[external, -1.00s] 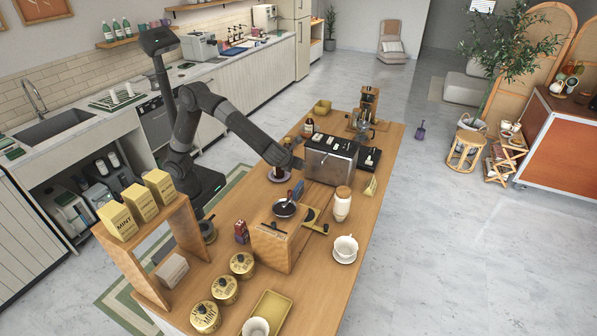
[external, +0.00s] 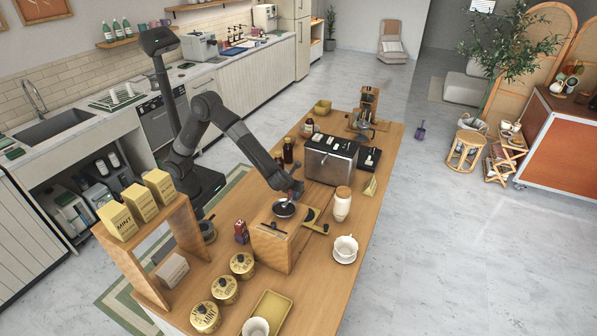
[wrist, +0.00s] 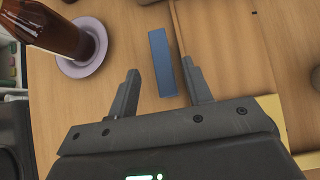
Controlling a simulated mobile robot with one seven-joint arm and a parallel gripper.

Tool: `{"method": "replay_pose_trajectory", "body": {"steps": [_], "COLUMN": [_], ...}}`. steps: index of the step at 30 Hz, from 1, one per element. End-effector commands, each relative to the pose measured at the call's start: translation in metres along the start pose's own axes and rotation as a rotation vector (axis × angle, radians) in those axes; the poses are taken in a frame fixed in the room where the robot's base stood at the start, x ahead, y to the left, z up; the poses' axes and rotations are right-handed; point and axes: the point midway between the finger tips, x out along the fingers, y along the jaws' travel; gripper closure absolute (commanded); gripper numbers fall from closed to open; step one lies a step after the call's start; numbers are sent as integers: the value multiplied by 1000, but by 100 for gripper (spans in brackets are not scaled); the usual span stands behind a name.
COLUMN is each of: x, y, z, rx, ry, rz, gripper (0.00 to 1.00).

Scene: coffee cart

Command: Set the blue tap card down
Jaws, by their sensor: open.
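The blue tap card (wrist: 162,62) shows in the wrist view as a narrow blue strip between my open fingers, with wood around it. My gripper (wrist: 160,82) has one finger on each side of it, with a gap to the left finger and a smaller gap on the right. Whether the card touches the table or stands tilted I cannot tell.
A brown bottle (wrist: 58,28) stands on a pale purple saucer (wrist: 92,62) left of the card in the wrist view. A silver toaster-like machine (external: 331,160), a white jar (external: 342,204) and a wooden box (external: 275,247) stand near my gripper. Bare wood lies around the card.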

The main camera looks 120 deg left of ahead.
Motion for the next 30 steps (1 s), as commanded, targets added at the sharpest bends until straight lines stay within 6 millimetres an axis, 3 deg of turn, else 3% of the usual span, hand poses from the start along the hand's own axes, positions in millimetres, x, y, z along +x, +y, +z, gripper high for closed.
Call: {"method": "replay_pose_trajectory", "body": {"steps": [15, 21, 30], "x": [58, 60, 60], "y": [-3, -3, -3], "z": [-1, -1, -1], "rx": [1, 0, 0], "ry": [1, 0, 0], "rz": [0, -2, -1], "gripper": [55, 55, 77]}}
